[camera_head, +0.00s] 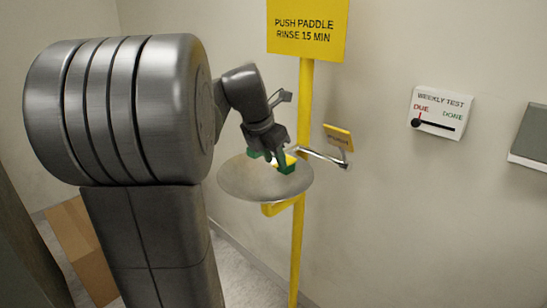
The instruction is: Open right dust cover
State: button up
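An eyewash bowl (238,182), grey and round, is mounted on a yellow post (306,100) at the wall. Over it sits a small eyewash head with yellow parts. Green pieces that look like dust covers show at its left (252,153) and right (288,169). My gripper (276,157) reaches down from the upper left over the right green piece, very close to it or touching it. The fingers overlap the head, so their gap and any hold cannot be made out. Whether the right cover is raised cannot be told.
A yellow push paddle (338,137) sticks out on a metal arm right of the bowl. A yellow sign (307,28) is above. A weekly test slider box (441,112) is on the wall. A grey box edge (531,138) is at far right; a brown box (80,250) stands lower left.

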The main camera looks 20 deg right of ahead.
grip_shut()
jog(key=shift+r+p, duration=0.15)
jog(key=shift+p, duration=0.2)
